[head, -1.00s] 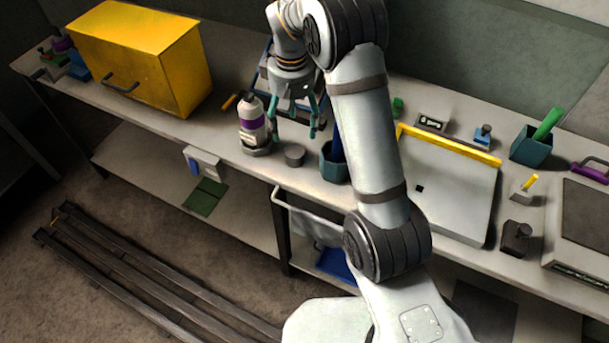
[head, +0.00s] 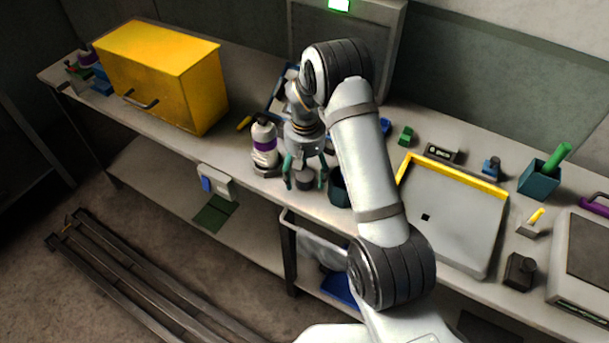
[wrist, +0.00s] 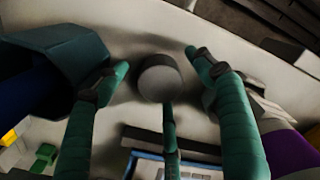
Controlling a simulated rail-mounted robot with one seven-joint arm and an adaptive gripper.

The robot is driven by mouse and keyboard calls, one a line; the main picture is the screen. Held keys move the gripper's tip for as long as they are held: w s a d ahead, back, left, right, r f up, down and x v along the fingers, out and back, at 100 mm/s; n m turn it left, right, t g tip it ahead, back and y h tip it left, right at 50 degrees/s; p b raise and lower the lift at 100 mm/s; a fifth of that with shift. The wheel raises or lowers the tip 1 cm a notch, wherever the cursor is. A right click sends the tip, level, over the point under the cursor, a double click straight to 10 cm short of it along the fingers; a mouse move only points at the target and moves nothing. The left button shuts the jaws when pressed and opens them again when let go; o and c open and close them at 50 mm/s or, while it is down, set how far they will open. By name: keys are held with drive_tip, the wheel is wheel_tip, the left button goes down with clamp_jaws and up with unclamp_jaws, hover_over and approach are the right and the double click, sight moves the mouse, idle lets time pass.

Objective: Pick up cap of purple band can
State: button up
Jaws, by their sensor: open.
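The cap is a small dark grey cylinder (head: 304,181) standing on the bench, just right of the purple band can (head: 264,144). The can is white with a purple band and stands upright on a grey base. My gripper (head: 305,185) is open above the cap, with its green fingers spread around it. In the wrist view the cap (wrist: 159,78) is between the three fingers, with a gap to the side fingers. I cannot tell whether the middle finger touches it. The can's purple band (wrist: 292,152) shows at the lower right there.
A teal holder (head: 339,187) stands close to the right of my gripper; it also shows at the wrist view's left (wrist: 75,60). A yellow box (head: 165,75) is further left. A grey tray with a yellow edge (head: 450,215) lies to the right. The bench's front edge is close.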

drive_tip(key=c, duration=0.3)
drive_tip(key=c, duration=0.6)
drive_tip(key=shift+r, duration=0.1)
